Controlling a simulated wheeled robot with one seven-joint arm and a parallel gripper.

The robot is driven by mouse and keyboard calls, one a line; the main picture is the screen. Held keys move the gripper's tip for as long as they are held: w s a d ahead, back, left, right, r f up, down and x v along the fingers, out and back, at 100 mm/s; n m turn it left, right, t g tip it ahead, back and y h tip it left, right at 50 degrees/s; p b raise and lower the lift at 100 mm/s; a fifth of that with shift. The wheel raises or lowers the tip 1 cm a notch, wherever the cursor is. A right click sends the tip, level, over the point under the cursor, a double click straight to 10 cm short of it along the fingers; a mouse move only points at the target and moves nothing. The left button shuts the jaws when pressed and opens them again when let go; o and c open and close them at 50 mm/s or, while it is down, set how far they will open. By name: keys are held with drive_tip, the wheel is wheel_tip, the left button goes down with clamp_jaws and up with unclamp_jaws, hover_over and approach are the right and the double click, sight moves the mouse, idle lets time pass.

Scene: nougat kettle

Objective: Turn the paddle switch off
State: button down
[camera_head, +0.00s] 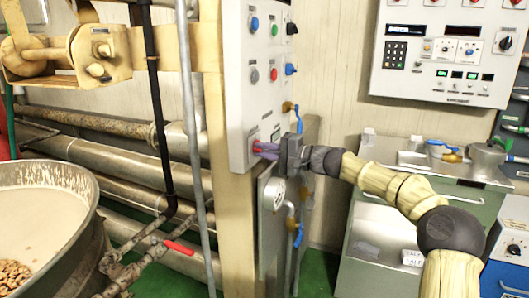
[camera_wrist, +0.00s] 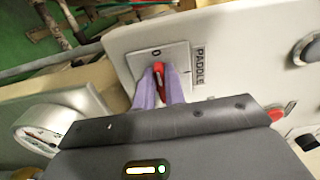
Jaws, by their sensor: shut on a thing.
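The paddle switch (camera_wrist: 159,78) is a red handle on a pale square plate marked "0", with a "PADDLE" label (camera_wrist: 198,66) beside it in the wrist view. My gripper (camera_wrist: 160,88) has its two purple fingers closed on either side of the red handle. In the head view my gripper (camera_head: 262,149) reaches from the right to the lower part of the grey-white control panel (camera_head: 243,90). The fingers hide most of the switch there. The plate marking on the other side is hidden, so the handle's exact setting is hard to tell.
Blue, green, red and black knobs (camera_head: 274,75) sit above on the same panel. A round gauge (camera_wrist: 40,130) is just beside it below. A large kettle (camera_head: 75,235) with pale contents stands at left. A second control panel (camera_head: 446,52) hangs at right.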

drive_tip(key=shift+f, duration=0.15)
drive_tip(key=c, duration=1.5)
unclamp_jaws()
drive_tip(key=shift+o, duration=0.2)
drive_tip(key=shift+d, duration=0.1)
drive_tip(key=p+v, duration=0.1)
drive_tip(key=v, duration=1.6)
drive_tip(key=shift+d, duration=0.15)
drive_tip(key=shift+s, duration=0.1)
